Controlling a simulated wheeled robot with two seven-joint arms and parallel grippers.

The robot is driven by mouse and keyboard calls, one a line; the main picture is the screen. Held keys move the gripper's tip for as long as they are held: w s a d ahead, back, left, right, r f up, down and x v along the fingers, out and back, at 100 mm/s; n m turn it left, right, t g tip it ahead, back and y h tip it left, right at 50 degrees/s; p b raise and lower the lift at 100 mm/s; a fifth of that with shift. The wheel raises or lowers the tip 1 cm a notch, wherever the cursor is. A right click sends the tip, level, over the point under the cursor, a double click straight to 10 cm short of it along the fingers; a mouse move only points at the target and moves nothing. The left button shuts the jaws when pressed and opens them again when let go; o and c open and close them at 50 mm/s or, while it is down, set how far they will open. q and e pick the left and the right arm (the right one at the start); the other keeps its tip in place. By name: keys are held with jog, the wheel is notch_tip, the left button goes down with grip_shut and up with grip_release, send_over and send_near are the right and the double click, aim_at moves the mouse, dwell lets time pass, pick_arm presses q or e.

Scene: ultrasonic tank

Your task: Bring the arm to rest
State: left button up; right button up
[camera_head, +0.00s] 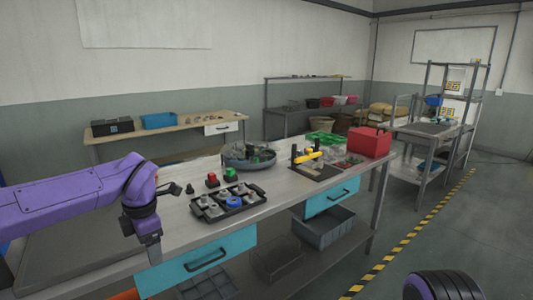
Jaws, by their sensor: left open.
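My left arm is purple and comes in from the left. Its wrist bends down, and my left gripper (153,254) points downward at the front edge of the workbench (120,252), above the left end of the open-fronted teal drawer area. The gripper is open and nothing shows between its fingers. It is apart from the items on the bench. A dark, purple-edged piece of my other arm shows at the bottom right; the right gripper itself is out of view.
A black compartment tray (257,207) with small parts lies right of my gripper. Behind it are red (212,180) and green (231,174) blocks and a grey round basin (237,162). A yellow-handled fixture (307,157) and a red box (369,142) stand farther right. Teal drawers (180,273) front the bench.

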pick_arm(q)
notch_tip(320, 180, down, 11)
jog(key=w+a+m+t+y, duration=0.1)
jog(key=a+m+t+y, duration=0.15)
jog(key=y, duration=0.25)
jog(key=s+d+f+m+t, duration=0.1)
jog(key=s+f+m+t, duration=0.2)
jog(key=f, duration=0.4)
jog(key=s+d+f+m+t, duration=0.1)
jog(key=s+d+f+m, duration=0.1)
jog(key=s+f+m, duration=0.4)
jog(key=s+a+f+m+g+h, duration=0.1)
jog(key=s+f+m, duration=0.3)
jog(key=s, duration=0.9)
jog(key=s+a+f+m+g+h, duration=0.1)
jog(key=s+a+f+m+g, duration=0.1)
jog(key=s+f, duration=0.8)
jog(key=s+m+g, duration=0.1)
jog(key=s+m, duration=0.1)
jog(key=s, duration=0.1)
jog(key=shift+f+g+h, duration=0.2)
jog(key=shift+g+h, duration=0.15)
jog(key=shift+h, duration=0.05)
